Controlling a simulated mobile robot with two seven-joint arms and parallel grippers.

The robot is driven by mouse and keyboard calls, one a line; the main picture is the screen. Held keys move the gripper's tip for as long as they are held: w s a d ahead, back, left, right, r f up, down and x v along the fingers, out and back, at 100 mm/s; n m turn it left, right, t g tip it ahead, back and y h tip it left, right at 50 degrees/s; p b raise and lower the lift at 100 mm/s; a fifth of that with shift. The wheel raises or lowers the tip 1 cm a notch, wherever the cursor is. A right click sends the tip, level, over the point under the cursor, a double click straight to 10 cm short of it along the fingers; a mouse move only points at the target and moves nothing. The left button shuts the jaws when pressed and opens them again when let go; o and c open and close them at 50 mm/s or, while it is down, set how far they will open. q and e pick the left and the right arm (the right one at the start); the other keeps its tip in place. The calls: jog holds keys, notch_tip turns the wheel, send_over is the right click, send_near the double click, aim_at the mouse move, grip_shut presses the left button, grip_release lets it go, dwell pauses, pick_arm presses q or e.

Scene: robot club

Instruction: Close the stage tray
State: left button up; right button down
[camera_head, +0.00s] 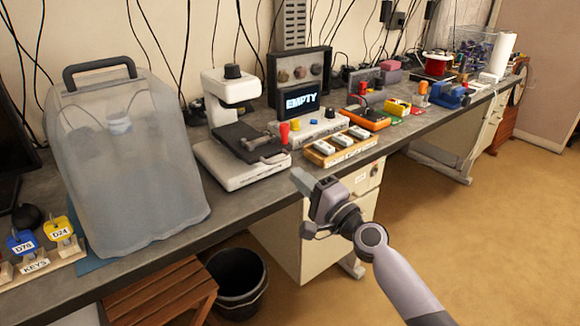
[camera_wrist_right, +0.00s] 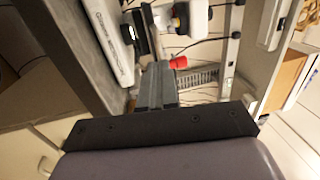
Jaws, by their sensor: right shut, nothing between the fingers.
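The stage tray (camera_head: 245,138) is a dark flat plate on the white microscope-like device (camera_head: 232,92) on the bench. It sticks out forward and to the right over the device's pale base, with a grey bar handle (camera_head: 268,143) at its front. My right gripper (camera_head: 302,180) is in front of the bench edge, below and right of the tray, apart from it. Its fingers are together and empty, also in the right wrist view (camera_wrist_right: 157,80). In that view the white base (camera_wrist_right: 108,38) shows at upper left. My left gripper is not in view.
A small screen reading EMPTY (camera_head: 301,102) stands right of the tray, with a red knob (camera_head: 284,132) and a wooden block of switches (camera_head: 340,147). Below are a black bin (camera_head: 237,283) and a wooden stool (camera_head: 165,290).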

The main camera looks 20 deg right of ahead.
jog(key=shift+x, duration=1.95)
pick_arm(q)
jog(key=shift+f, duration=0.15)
pick_arm(e)
jog(key=shift+w+f, duration=0.1)
